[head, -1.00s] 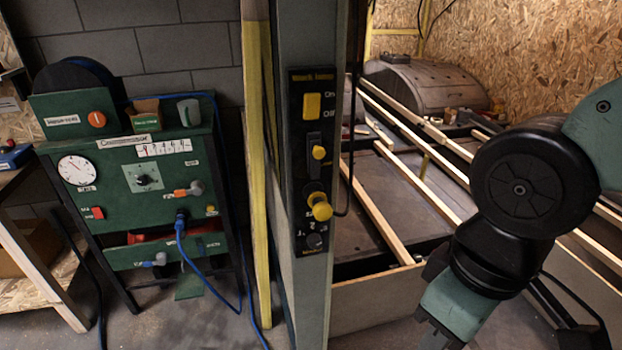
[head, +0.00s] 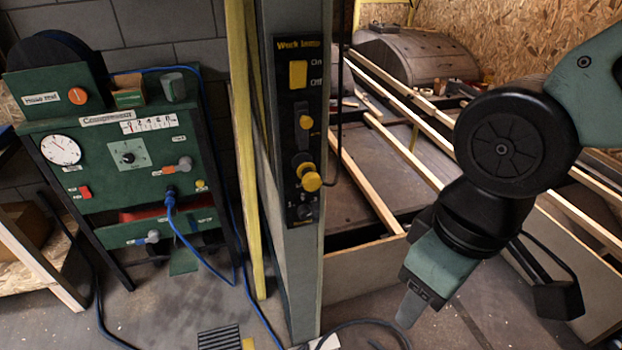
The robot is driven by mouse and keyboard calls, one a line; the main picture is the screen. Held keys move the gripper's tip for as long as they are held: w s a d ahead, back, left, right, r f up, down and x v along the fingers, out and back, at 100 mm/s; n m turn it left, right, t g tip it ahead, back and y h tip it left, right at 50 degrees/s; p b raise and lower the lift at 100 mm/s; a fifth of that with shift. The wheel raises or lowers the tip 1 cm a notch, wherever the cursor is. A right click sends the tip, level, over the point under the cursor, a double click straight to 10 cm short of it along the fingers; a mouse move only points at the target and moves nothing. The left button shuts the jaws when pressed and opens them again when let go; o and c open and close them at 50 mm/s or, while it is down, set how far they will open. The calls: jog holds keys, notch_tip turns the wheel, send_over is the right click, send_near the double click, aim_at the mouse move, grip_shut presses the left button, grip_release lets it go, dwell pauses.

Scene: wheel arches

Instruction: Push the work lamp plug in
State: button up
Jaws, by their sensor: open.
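A black panel (head: 299,70) labelled as the work lamp's is on the grey post. It has a yellow On/Off rocker (head: 298,74), a small yellow-tipped lever (head: 305,122) and a round yellow knob-like part (head: 311,181) that stands out from the panel. I cannot tell for sure whether this yellow part is the plug, or how far it sits in. A dark dial (head: 304,211) is below it. My gripper (head: 411,311) is open and empty, pointing down to the right of the post and lower than the panel, clear of it. Its fingers are seen edge-on.
A green compressor panel (head: 110,180) with a gauge and a blue plug (head: 169,196) stands at left. A blue cable (head: 206,252) hangs from it. A dark cable (head: 350,324) lies on the floor near the post's foot. Wooden battens (head: 370,185) are behind the post.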

jog(key=w+a+f+m+t+y+p, duration=0.1)
jog(key=w+a+f, duration=0.1)
jog(key=a, duration=0.2)
jog(key=w+a+f+m+t+y, duration=0.1)
jog(key=w+a+f+y, duration=0.1)
jog(key=w+a, duration=0.15)
jog(key=m+t+y+b, duration=0.1)
jog(key=m+t+b, duration=0.1)
jog(key=t, duration=1.3)
send_near(313, 183)
jog(key=b+x, duration=0.4)
jog(key=x, duration=0.5)
jog(key=shift+w, duration=0.35)
jog(key=shift+w+a, duration=0.2)
jog(key=shift+w, duration=0.45)
